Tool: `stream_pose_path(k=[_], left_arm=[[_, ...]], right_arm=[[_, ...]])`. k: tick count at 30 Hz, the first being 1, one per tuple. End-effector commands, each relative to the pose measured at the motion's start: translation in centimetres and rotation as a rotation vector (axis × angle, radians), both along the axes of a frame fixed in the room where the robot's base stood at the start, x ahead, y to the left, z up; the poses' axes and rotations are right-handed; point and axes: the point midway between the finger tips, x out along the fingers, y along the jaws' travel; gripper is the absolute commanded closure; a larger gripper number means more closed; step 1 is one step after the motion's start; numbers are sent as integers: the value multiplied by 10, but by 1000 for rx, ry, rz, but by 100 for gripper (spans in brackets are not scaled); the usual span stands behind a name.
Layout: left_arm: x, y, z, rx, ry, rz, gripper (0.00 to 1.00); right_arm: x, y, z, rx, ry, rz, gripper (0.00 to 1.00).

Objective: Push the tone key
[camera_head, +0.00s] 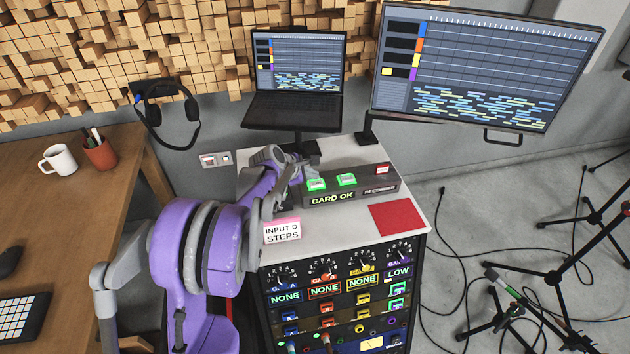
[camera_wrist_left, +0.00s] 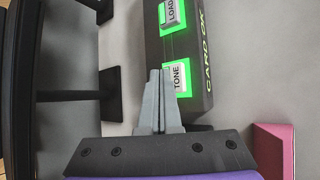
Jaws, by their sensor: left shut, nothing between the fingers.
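The tone key (camera_wrist_left: 181,77) is a pale key labelled TONE in a bright green lit frame. In the head view it is the left lit key (camera_head: 316,185) on the dark recorder box (camera_head: 325,200), which reads CARD OK. My left gripper (camera_head: 311,166) is shut and empty, with its fingers at the back edge of the box behind this key. In the left wrist view the closed fingertips (camera_wrist_left: 160,74) appear just left of the tone key, overlapping the edge of its green frame. I cannot tell whether they touch. My right gripper is in neither view.
The similar LOAD key (camera_wrist_left: 172,13) is beside the tone key. A pink-topped INPUT D STEPS block (camera_head: 282,230) stands in front of the box. A laptop (camera_head: 295,80) and large monitor (camera_head: 480,65) stand behind. A red square (camera_head: 398,219) lies at the right.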

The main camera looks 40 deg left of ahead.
Motion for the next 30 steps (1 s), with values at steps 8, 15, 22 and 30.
stream_pose_path(k=[8, 15, 22, 30], left_arm=[[0, 0, 31, 0, -1, 1, 100], [0, 0, 53, 0, 0, 0, 100], [0, 0, 54, 0, 0, 0, 100], [0, 0, 54, 0, 0, 0, 100]], right_arm=[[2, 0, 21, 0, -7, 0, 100], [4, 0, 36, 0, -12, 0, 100], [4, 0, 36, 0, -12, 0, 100], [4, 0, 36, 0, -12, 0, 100]])
